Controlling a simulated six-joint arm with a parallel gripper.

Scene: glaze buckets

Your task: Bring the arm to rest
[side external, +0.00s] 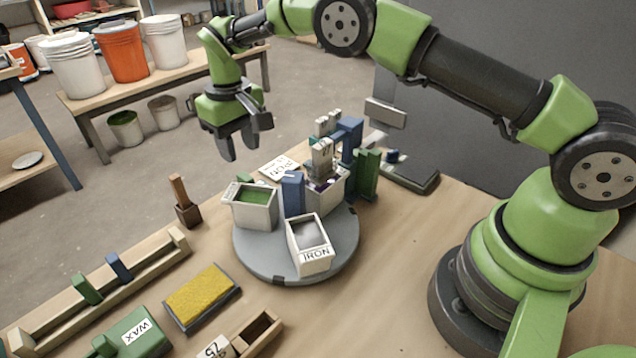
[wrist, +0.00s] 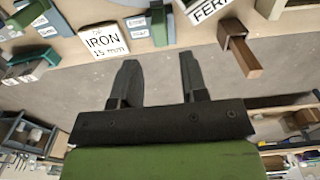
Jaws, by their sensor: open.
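My gripper (side external: 243,139) hangs in the air above and behind the round grey turntable (side external: 256,265), over the far side of the table. Its jaws are apart with nothing between them. The wrist view also shows the gripper (wrist: 158,72) with two dark fingers spread and bare floor beyond them. My green and black arm reaches across from its base at the right. On the turntable stand a bucket with green glaze (side external: 255,212), a bucket with grey-white contents (side external: 311,254), and a third with purple contents, partly hidden by a grey-white block (side external: 322,160).
Blue and green upright blocks (side external: 367,174) stand around the turntable. A yellow sponge (side external: 199,296), a green WAX box (side external: 137,335) and a wooden rack (side external: 95,290) lie at the front left. A small brown holder with a stick (side external: 186,205) stands near the far edge. A bench with large buckets (side external: 163,42) is behind.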

